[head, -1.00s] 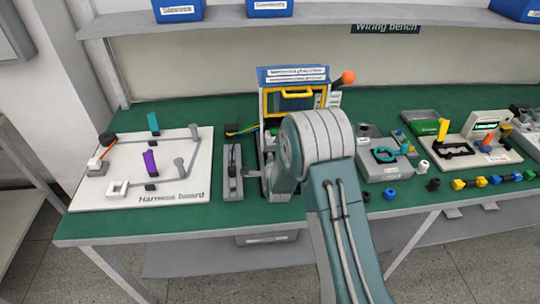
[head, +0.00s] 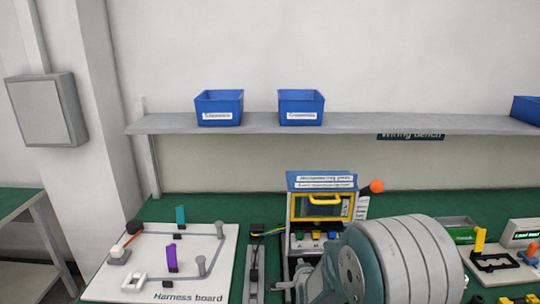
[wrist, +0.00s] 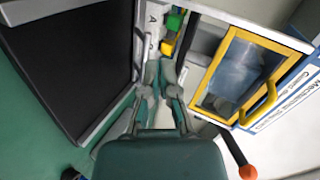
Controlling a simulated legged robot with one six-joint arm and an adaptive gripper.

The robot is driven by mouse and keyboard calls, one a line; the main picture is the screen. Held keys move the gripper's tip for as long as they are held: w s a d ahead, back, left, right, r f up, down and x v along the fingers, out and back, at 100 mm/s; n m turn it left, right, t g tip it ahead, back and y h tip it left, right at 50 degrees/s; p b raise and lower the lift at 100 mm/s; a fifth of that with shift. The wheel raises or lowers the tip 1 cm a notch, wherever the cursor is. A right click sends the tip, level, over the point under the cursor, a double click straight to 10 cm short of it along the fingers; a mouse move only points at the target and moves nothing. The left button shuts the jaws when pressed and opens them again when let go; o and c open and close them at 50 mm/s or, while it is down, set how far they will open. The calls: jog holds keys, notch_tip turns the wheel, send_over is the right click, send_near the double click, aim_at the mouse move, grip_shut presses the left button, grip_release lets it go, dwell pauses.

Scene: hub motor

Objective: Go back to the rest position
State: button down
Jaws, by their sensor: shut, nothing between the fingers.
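My gripper (wrist: 160,82) is shut and empty in the wrist view, its two fingers pointing at the machine with the yellow-framed window (wrist: 236,75). The fingers are close to the machine's front; I cannot tell whether they touch it. In the head view my arm's large grey and teal joint covers the lower right of the machine (head: 322,182), and the gripper is mostly hidden or cut off at the bottom edge.
The white harness board (head: 205,240) with upright pegs lies left of the machine. An orange-knobbed lever (head: 377,186) sticks out at its right. A shelf (head: 350,124) with blue bins (head: 219,107) runs above the bench. A dark panel (wrist: 70,55) fills the wrist view's left.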

jog(key=s+d+r+n+g, duration=0.35)
jog(key=s+r+n, duration=0.45)
jog(key=s+r, duration=0.55)
jog(key=s+d+r+n+g, duration=0.1)
jog(key=s+r+n+g, duration=0.1)
jog(key=s, duration=0.8)
jog(key=s+d+r+n+g, duration=0.1)
jog(key=s+n, duration=0.4)
jog(key=s, duration=0.5)
jog(key=shift+d+r+g, duration=0.2)
jog(key=shift+r+g, duration=0.15)
jog(key=shift+g, duration=0.2)
